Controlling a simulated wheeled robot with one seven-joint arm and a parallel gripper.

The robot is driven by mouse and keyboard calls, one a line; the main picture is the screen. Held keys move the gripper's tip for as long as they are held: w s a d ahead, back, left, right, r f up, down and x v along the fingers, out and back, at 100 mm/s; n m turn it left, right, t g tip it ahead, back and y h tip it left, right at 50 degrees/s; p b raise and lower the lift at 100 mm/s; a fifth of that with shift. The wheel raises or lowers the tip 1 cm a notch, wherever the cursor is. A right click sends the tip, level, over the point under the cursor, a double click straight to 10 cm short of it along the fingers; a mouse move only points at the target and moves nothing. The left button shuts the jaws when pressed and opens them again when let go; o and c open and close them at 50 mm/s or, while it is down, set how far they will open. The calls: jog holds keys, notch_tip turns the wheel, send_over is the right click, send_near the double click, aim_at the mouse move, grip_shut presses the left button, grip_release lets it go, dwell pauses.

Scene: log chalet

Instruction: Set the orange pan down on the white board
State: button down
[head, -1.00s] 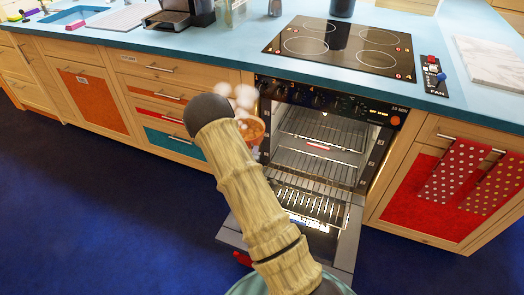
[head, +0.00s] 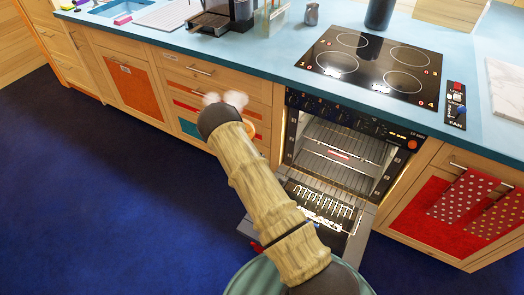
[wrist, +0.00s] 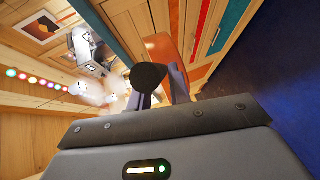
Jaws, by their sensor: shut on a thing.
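My gripper (wrist: 160,93) is shut on the orange pan's dark handle in the wrist view. The orange pan (wrist: 163,48) shows beyond the fingers, partly hidden by the handle's dark round end. In the head view my wrist and arm hide the fingers and most of the pan; only a sliver of the pan (head: 251,131) shows beside the wrist. The pan is in the air in front of the drawers, left of the oven. The white board (head: 507,90) lies on the counter at the right edge, beyond the hob, well away from my gripper.
The oven door (head: 315,212) hangs open below the black hob (head: 372,65), with a wire rack over it. A coffee machine (head: 213,18) and a dark cylinder (head: 379,14) stand on the counter. Pale puffs float by the pan. Blue floor is clear at left.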

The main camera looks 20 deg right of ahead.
jog(key=s+a+r+n+y+p, duration=0.1)
jog(key=a+r+n+y+p, duration=0.1)
jog(key=p, duration=0.5)
jog(key=a+r+y, duration=0.1)
jog(key=a+r, duration=0.1)
jog(key=a, duration=0.1)
jog(key=shift+s+a+t, duration=0.2)
jog(key=shift+s+t, duration=0.1)
jog(key=shift+r, duration=0.1)
